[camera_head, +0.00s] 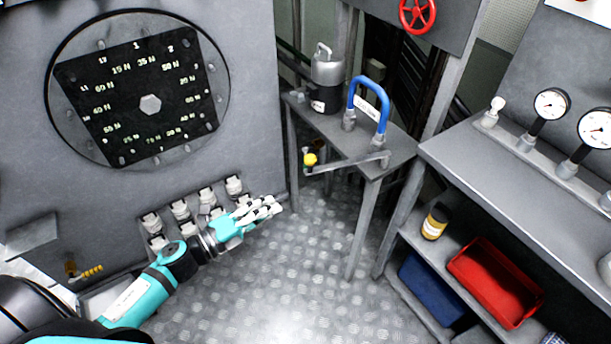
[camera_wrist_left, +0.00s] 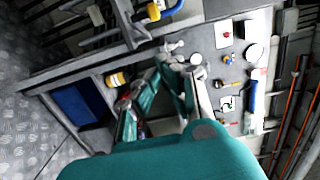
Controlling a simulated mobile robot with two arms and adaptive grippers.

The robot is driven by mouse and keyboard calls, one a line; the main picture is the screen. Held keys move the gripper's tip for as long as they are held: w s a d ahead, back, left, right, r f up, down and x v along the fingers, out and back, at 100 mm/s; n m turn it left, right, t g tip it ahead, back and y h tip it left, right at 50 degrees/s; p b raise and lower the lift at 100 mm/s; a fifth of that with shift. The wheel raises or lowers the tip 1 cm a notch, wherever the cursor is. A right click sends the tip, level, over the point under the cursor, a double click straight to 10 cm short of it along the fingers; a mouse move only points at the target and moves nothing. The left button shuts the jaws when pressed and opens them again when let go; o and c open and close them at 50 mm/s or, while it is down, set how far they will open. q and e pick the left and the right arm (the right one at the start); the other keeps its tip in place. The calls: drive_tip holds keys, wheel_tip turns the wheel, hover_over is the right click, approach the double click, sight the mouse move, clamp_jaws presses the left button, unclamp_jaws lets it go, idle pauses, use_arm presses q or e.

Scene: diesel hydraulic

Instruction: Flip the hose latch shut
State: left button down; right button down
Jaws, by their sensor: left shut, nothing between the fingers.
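A blue hose (camera_head: 368,94) arches over the small grey table in the middle of the head view, its ends in metal fittings. In front of it, a thin metal bar (camera_head: 345,165) with a yellow knob (camera_head: 310,159) runs along the table's front edge. It looks like the latch; whether it is open or shut I cannot tell. My left gripper (camera_head: 272,207) is shut and empty, below and left of the yellow knob, apart from it. In the left wrist view the gripper (camera_wrist_left: 176,62) points toward the gauge panel. My right gripper is not in view.
A grey canister (camera_head: 327,75) stands behind the hose. A panel with a round dial (camera_head: 150,105) and several white switches (camera_head: 208,198) is at left. A bench with gauges (camera_head: 551,103), a red bin (camera_head: 495,283) and a blue bin (camera_head: 432,288) is at right. The floor between is clear.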

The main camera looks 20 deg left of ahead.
use_arm(q)
drive_tip(key=w+a+p+x, duration=0.1)
drive_tip(key=a+p+x, duration=0.1)
drive_tip(key=x, duration=1)
drive_tip(key=shift+w+p, duration=0.35)
drive_tip(key=shift+w, duration=0.15)
drive_tip(key=shift+a, duration=0.1)
